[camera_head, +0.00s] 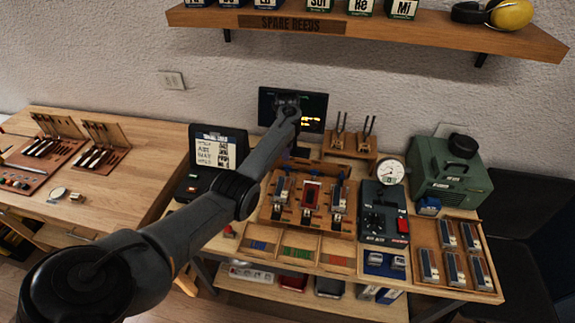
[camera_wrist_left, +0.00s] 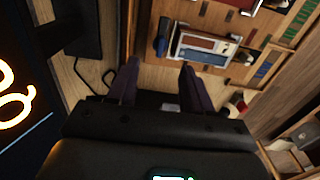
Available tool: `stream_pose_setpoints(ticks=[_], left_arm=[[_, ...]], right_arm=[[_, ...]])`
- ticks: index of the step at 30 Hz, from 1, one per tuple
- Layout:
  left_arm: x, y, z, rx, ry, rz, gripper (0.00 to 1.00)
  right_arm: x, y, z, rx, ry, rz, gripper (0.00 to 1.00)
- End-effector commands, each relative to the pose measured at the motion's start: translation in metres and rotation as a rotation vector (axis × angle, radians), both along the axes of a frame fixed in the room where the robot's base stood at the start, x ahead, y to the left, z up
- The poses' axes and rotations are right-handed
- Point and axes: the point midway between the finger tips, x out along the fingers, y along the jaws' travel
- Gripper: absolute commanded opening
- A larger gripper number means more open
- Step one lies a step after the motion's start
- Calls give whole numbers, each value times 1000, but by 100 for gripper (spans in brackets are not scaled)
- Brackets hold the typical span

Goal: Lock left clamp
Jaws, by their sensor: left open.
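The wooden fixture board (camera_head: 268,213) stands in the middle of the bench. A left metal clamp (camera_head: 281,190) and a right metal clamp (camera_head: 338,198) flank a red block (camera_head: 311,194) on it. My left gripper (camera_head: 300,151) is behind the board, in front of the monitor, and partly hidden by its own arm. In the left wrist view its two dark fingers (camera_wrist_left: 158,82) are apart with nothing between them. A silver and red clamp-like part (camera_wrist_left: 208,50) with a blue-tipped lever (camera_wrist_left: 162,42) lies beyond the fingertips, apart from them. I cannot tell its lock state.
A monitor (camera_head: 310,100) stands behind the gripper. Compartments with coloured strips (camera_head: 298,246) lie in front. A shelf (camera_head: 365,32) hangs above.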

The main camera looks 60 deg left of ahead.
Motion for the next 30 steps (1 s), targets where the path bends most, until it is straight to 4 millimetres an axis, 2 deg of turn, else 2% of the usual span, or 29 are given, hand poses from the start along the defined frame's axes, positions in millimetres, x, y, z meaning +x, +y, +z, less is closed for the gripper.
stream_pose_setpoints(ticks=[1, 6, 12, 18, 27, 30], left_arm=[[0, -1, -11, -3, 3, -2, 50], [0, -1, -39, -1, 3, -3, 50], [0, -1, -62, 0, 1, -4, 50], [0, -1, -72, 0, 0, -4, 50], [0, -1, -73, 1, -1, -4, 50], [0, -1, -73, 1, -1, -4, 35]], right_arm=[[0, 0, -2, 0, 0, 0, 43], [0, 0, -7, 2, -1, -2, 43], [0, 1, -12, 6, 0, -4, 43], [0, 2, -13, 10, -1, -6, 43], [0, 2, -13, 10, -1, -6, 43], [0, 2, -13, 10, -1, -6, 43]])
